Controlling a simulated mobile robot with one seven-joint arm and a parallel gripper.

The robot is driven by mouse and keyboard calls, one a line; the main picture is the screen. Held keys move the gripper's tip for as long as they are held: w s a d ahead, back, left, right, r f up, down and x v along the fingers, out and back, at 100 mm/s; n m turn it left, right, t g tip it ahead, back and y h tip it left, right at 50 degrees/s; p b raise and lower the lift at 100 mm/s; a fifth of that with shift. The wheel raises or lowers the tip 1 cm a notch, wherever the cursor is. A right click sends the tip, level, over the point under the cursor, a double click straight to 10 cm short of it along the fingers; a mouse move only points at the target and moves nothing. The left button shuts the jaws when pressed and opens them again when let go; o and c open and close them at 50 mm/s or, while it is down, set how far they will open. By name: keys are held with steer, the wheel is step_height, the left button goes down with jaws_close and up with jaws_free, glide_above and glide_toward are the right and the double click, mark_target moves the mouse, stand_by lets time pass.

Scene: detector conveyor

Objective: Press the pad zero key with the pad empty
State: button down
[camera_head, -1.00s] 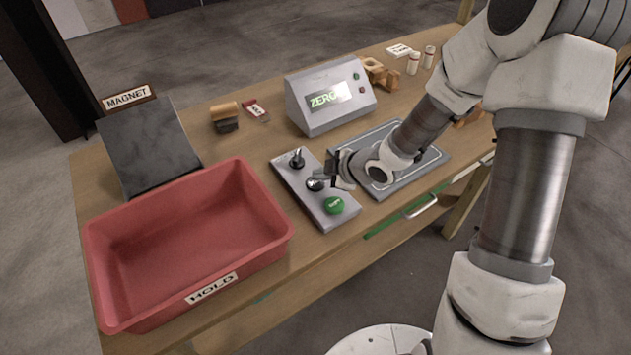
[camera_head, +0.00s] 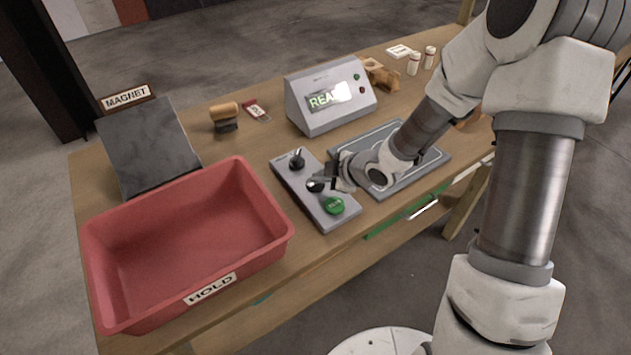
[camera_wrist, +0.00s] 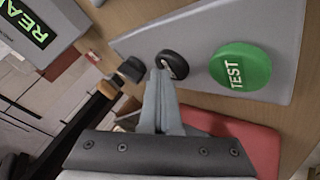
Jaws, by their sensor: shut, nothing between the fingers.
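The grey control panel (camera_head: 290,182) on the bench carries a lever-like black knob (camera_head: 297,160), a round black key (camera_head: 315,185) and a green TEST button (camera_head: 334,205). My gripper (camera_head: 329,181) is shut and empty. Its tips are at the round black key, which shows in the wrist view (camera_wrist: 172,62) just beyond them; I cannot tell whether they touch. The grey pad (camera_head: 432,162) lies right of the panel. Its visible part is bare; my arm hides some of it. The display box (camera_head: 320,117) reads "REA", with the rest lost in glare.
A red HOLD bin (camera_head: 250,215) stands front left, with a dark sloped MAGNET block (camera_head: 150,150) behind it. A tan-and-dark block (camera_head: 225,117), a red tag (camera_head: 256,111), wooden pieces (camera_head: 380,74) and white bottles (camera_head: 414,64) stand at the back.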

mark_target(320, 185)
steer(key=shift+r+p, duration=0.8)
steer(key=shift+r, duration=0.05)
step_height(320, 185, up, 5)
steer(key=p, duration=0.4)
stand_by(0.8)
